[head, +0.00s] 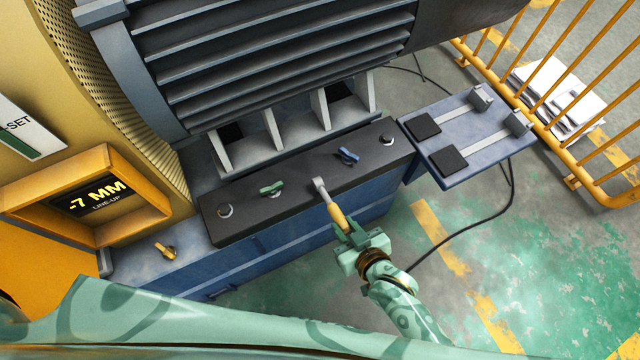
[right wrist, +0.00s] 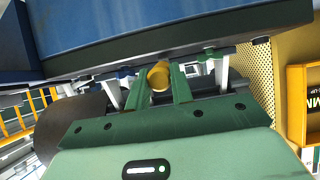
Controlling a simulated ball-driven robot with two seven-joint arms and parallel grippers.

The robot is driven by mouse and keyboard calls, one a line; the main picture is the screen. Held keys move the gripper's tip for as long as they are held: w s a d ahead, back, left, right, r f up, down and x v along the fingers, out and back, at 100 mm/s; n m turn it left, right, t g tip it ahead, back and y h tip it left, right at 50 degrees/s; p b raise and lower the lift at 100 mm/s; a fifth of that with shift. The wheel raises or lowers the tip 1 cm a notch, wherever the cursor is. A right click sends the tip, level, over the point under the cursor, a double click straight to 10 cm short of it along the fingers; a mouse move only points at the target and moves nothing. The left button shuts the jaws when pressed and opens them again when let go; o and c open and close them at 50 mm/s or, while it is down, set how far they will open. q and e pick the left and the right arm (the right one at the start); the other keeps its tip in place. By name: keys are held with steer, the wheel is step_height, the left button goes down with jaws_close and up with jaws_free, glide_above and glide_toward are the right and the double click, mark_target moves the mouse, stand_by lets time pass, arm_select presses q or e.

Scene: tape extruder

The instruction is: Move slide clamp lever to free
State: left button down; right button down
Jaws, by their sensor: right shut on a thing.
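The slide clamp lever (head: 335,208) has a grey metal head and a yellow handle. It sits on the dark rail (head: 240,229) and its handle points towards the front right. My right gripper (head: 352,229) is shut on the handle's end. In the right wrist view the yellow handle end (right wrist: 159,77) lies between the green fingers of my right gripper (right wrist: 157,86). The fingers hide part of the handle. My left gripper is out of view.
A green clamp (head: 271,188) and a blue clamp (head: 347,156) sit on the rail either side of the lever. A yellow knob (head: 165,250) is on the blue base. A blue side plate (head: 470,165) and yellow railing (head: 590,187) stand at right. Floor in front is open.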

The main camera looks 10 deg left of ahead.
steer(key=shift+s+d+f, duration=0.1)
steer(key=shift+s+f, duration=0.05)
steer(key=shift+s+f+b, duration=0.1)
steer(key=shift+f+b, duration=0.55)
steer(key=shift+f, duration=0.4)
steer(key=c, duration=1.6)
jaws_free()
steer(key=shift+f, duration=0.1)
steer(key=o, duration=0.5)
steer(key=shift+c, duration=0.2)
steer(key=shift+r, duration=0.2)
